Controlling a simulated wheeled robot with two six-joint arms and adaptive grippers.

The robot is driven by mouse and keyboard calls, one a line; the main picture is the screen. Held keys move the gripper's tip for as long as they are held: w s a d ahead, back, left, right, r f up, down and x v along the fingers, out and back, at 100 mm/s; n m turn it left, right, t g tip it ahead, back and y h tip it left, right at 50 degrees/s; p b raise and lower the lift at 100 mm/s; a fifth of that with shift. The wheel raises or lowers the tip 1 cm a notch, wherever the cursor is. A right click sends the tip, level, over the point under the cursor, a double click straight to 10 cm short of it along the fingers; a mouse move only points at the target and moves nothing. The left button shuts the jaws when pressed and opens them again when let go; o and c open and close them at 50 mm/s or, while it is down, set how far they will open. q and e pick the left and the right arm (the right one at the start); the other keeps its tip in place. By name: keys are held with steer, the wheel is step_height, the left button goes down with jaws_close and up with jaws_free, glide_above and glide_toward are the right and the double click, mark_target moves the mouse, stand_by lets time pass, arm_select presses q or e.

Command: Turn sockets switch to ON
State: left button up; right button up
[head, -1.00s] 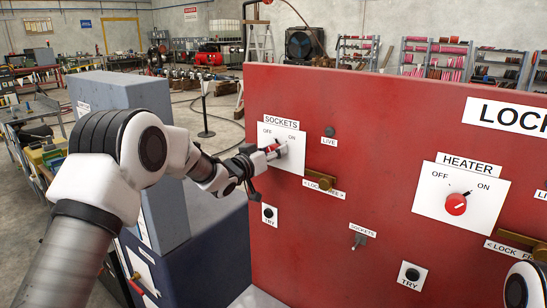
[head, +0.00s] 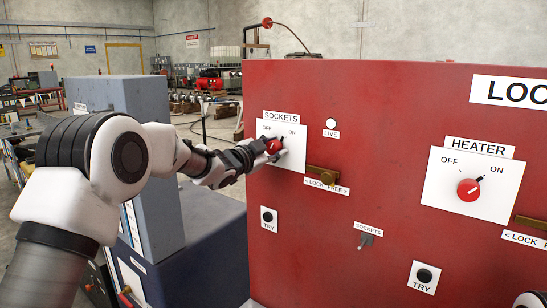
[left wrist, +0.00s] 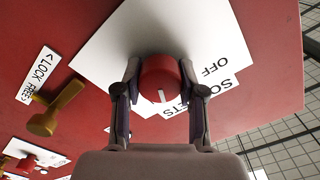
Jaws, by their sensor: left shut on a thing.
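The SOCKETS switch is a red round knob (head: 273,147) on a white plate (head: 296,159) marked OFF and ON, on the red panel. My left gripper (head: 271,150) is shut on this knob. The left wrist view shows one finger on each side of the red knob (left wrist: 160,85), with a white line on its face pointing down in that picture. OFF is readable there; ON is hidden behind the gripper. In the head view a black mark beside the knob lies toward ON. The LIVE lamp (head: 331,124) to the right looks white. My right gripper is not in view.
A brass LOCK FREE slider (head: 322,174) is right of the plate, with a black TRY button (head: 268,216) below. A small SOCKETS toggle (head: 365,241) is lower down. The HEATER knob (head: 469,190) is at the right. A grey-blue cabinet (head: 150,150) stands left.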

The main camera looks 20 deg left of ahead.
arm_select(q)
steer(key=shift+f+m+b, duration=0.15)
steer(key=shift+m+b, duration=0.7)
steer(key=shift+m, duration=0.45)
steer(key=o, duration=1.1)
steer(key=shift+o, duration=0.2)
steer(key=v, duration=1.2)
